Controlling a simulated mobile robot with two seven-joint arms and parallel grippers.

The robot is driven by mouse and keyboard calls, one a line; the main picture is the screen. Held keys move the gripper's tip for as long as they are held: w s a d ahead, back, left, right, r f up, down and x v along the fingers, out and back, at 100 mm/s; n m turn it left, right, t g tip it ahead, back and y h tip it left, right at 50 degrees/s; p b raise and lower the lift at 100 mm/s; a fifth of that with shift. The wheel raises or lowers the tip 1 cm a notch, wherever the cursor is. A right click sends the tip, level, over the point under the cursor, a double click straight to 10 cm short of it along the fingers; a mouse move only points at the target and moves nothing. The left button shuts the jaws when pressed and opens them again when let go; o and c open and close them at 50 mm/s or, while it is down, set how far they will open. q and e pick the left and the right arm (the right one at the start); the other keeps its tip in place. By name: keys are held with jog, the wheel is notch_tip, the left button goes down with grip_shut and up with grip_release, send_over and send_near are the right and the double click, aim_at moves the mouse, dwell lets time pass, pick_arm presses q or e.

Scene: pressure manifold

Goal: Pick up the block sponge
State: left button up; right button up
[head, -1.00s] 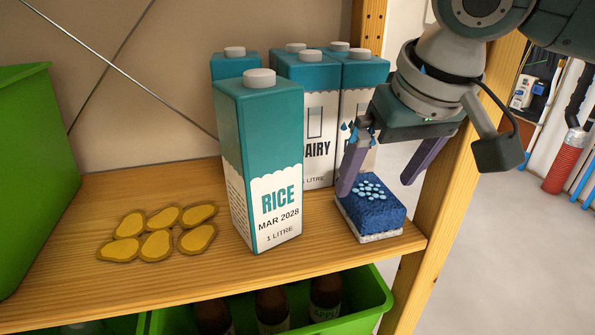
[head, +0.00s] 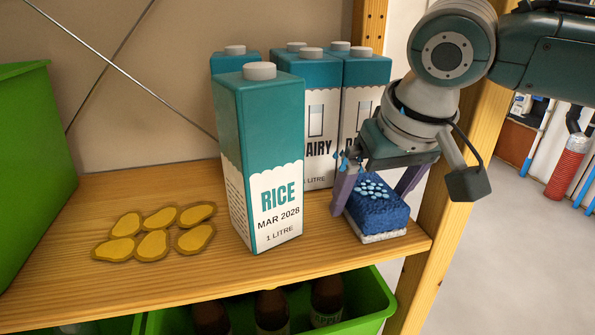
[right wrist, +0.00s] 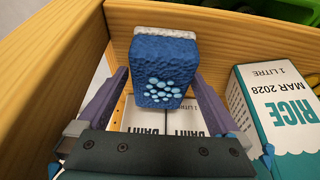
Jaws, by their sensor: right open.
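The block sponge (head: 376,206) is blue with pale dots on top and a whitish base. It rests on the wooden shelf near its right front corner. My right gripper (head: 372,195) is open, with its purple fingers lowered on either side of the sponge's rear part. In the right wrist view the sponge (right wrist: 165,68) sits between and beyond the two open fingers (right wrist: 162,92). I cannot tell whether either finger touches it. My left gripper is in neither view.
A rice carton (head: 262,160) stands just left of the sponge, with several more cartons (head: 314,80) behind. Flat yellow pieces (head: 155,230) lie on the shelf (head: 130,280). A wooden post (head: 435,225) rises close on the right. Green crates (head: 30,150) stand at left and below.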

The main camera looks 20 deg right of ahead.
jog(key=shift+f, duration=0.15)
dwell(0.3)
jog(key=c, duration=1.3)
jog(key=shift+c, duration=0.2)
